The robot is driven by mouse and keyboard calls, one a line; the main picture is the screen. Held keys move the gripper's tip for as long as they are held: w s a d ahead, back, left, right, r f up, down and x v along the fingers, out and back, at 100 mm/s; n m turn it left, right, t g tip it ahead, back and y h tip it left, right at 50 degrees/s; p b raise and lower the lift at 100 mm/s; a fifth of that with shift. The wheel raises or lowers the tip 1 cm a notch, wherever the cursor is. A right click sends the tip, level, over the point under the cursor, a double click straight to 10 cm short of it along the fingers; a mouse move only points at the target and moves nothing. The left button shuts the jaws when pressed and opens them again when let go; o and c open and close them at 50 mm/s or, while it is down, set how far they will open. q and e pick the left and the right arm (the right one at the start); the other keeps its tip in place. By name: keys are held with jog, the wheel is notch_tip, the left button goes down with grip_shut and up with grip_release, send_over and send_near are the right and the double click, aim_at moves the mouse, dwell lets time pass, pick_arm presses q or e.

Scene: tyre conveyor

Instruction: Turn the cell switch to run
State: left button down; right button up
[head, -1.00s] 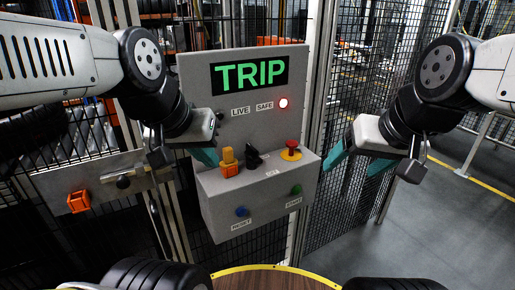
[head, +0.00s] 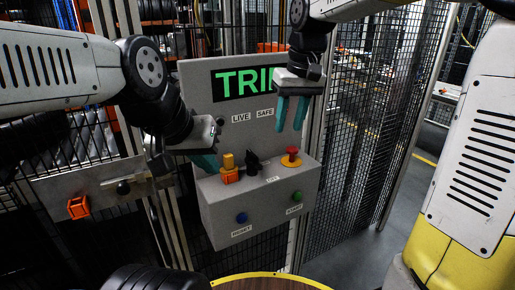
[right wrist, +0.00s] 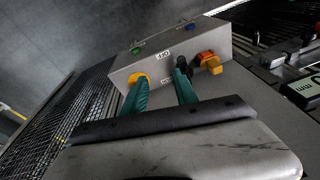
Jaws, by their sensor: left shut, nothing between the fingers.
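The grey control box (head: 255,205) carries a black rotary switch (head: 252,163) on its sloping top, between an orange-and-yellow block (head: 229,170) and a red mushroom button with a yellow collar (head: 291,160). The switch also shows in the right wrist view (right wrist: 181,66), partly hidden by a finger. My left gripper (head: 208,162) is shut and empty, just left of the orange-and-yellow block. My right gripper (head: 288,126) has its teal fingers apart with nothing between them, above the red button and right of the switch. I cannot read which position the switch points to.
The display panel (head: 200,100) behind the box shows green TRIP letters, partly covered by my right gripper. A blue button (head: 242,217) and a green button (head: 297,196) are on the box front. Mesh fencing (head: 355,150) stands right of the box; a tyre (head: 155,279) lies in front.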

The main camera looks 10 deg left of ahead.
jog(key=n+g+h, duration=0.2)
send_over(253, 154)
notch_tip(253, 154, down, 4)
jog(key=shift+f, duration=0.15)
notch_tip(253, 154, down, 8)
jog(key=shift+w+r, duration=0.1)
grip_shut()
